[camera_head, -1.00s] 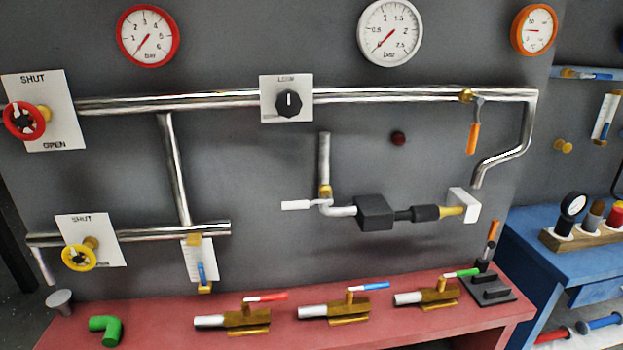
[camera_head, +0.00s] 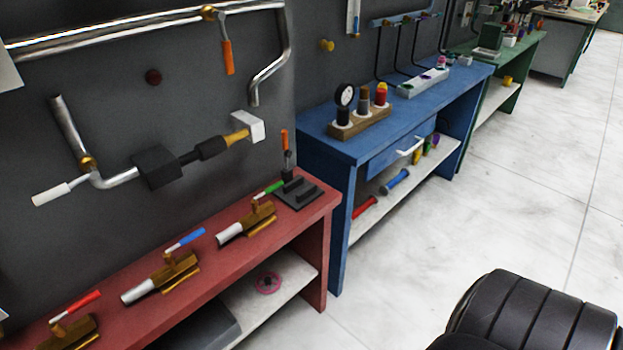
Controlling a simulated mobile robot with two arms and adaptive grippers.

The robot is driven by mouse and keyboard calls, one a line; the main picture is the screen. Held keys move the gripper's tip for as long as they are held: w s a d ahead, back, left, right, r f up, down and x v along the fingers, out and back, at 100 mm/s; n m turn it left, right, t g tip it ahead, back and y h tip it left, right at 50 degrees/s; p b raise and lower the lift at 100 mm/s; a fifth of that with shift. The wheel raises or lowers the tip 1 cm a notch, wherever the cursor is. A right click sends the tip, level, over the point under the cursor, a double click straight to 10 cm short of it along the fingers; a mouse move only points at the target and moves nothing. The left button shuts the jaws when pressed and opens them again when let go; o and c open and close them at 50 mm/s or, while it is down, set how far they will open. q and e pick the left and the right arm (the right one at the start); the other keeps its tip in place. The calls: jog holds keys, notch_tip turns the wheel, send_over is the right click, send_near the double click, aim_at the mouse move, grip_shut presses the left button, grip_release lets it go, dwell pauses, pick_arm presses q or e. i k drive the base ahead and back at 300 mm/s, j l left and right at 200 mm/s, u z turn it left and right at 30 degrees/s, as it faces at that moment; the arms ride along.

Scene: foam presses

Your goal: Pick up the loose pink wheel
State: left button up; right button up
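A pink wheel (camera_head: 268,283) lies flat on the pale lower shelf (camera_head: 290,267) under the red bench (camera_head: 312,203). It looks like a small ring with a dark centre; fine detail is too small to tell. Nothing is seen touching it except the shelf. The bench top overhangs the shelf from above, and the bench's right side panel stands to the right of the wheel. Neither of my grippers shows in the view.
A dark grey box-like thing (camera_head: 207,330) sits left of the wheel. Brass valves with red, blue and green (camera_head: 268,188) handles stand on the bench top. A blue bench (camera_head: 330,148) stands to the right. Pale floor (camera_head: 395,255) is open in front.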

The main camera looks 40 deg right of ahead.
aim_at(267, 279)
jog(key=z, duration=0.85)
jog(key=i+l, duration=0.05)
